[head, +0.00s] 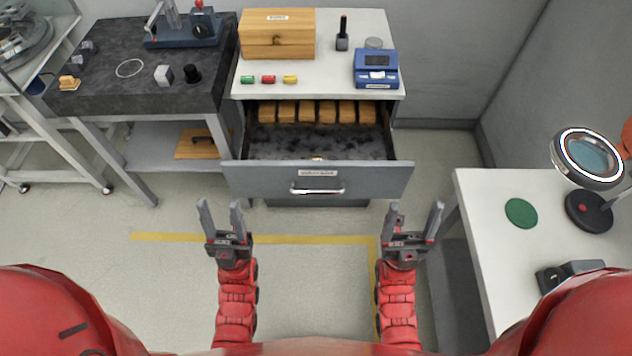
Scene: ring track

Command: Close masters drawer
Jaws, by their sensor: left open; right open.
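The masters drawer (264,178) is a grey drawer with a label and a silver handle (318,190), set in the cabinet under a white top. It is pulled out toward me. Inside, a row of wooden blocks (308,111) lies at the back on a dark lining. My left gripper (221,207) is open and empty, in front of the drawer's left part in the picture. My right gripper (415,210) is open and empty, in front of and just beyond the drawer's right corner. Neither appears to touch the drawer.
A wooden box (277,40), a blue device (376,70) and small coloured pieces stand on the cabinet's white top (335,90). A dark stone table (110,92) is at left. A white table (480,220) with a magnifier lamp (588,157) is at right. Floor before the drawer is clear, with yellow tape (300,239).

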